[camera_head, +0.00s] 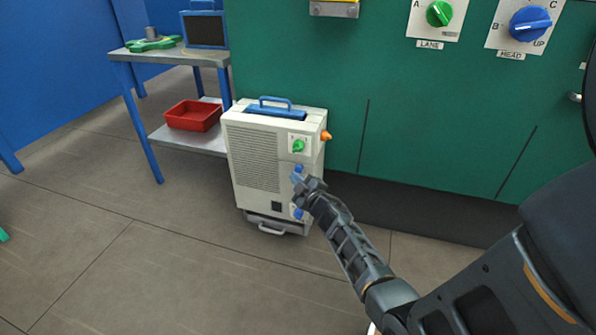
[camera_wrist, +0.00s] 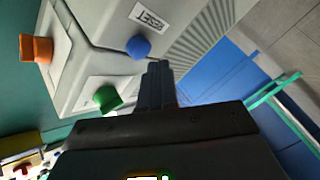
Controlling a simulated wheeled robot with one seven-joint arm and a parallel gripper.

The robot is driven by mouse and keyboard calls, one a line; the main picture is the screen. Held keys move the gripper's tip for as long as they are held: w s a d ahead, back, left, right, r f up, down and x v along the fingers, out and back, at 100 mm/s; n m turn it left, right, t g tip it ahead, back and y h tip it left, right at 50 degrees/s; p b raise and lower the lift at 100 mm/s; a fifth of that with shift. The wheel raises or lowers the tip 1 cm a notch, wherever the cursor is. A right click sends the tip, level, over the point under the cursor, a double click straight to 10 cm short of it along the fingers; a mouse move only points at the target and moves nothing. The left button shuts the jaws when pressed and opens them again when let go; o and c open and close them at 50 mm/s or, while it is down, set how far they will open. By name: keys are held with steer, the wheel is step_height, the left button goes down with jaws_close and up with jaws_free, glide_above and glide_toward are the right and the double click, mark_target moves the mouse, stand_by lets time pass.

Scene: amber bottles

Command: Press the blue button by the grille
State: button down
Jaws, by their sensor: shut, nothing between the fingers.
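The pale machine (camera_head: 310,125) stands on the floor, with a slatted grille (camera_head: 253,155) on its front. A blue button (camera_head: 298,168) is right of the grille, below a green knob (camera_head: 298,146). In the wrist view the blue button (camera_wrist: 138,47) sits near a RESET label (camera_wrist: 150,19), the green knob (camera_wrist: 107,98) and the grille (camera_wrist: 205,38). My gripper (camera_head: 299,180) is in front of the machine, close to the button. In the wrist view my gripper (camera_wrist: 160,66) is shut and empty, its tips just beside the button. I cannot tell whether they touch it.
Another blue part (camera_head: 298,213) is lower on the machine's front. An orange knob (camera_head: 326,136) sticks out of its side. A workbench (camera_head: 130,52) with a red tray (camera_head: 193,116) on its shelf stands at left. A green cabinet (camera_head: 410,120) is behind. Floor in front is clear.

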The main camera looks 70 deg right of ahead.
stand_by(0.7)
steer(key=shift+d, duration=0.4)
steer(key=shift+w+d, duration=0.1)
steer(key=shift+d, duration=0.35)
stand_by(0.6)
steer(key=shift+a, duration=0.1)
steer(key=shift+a+p, duration=0.3)
steer(key=shift+a, duration=0.45)
steer(key=shift+s+a, duration=0.15)
steer(key=shift+a, duration=1.1)
steer(key=shift+s+a, duration=0.15)
steer(key=shift+a, duration=1.1)
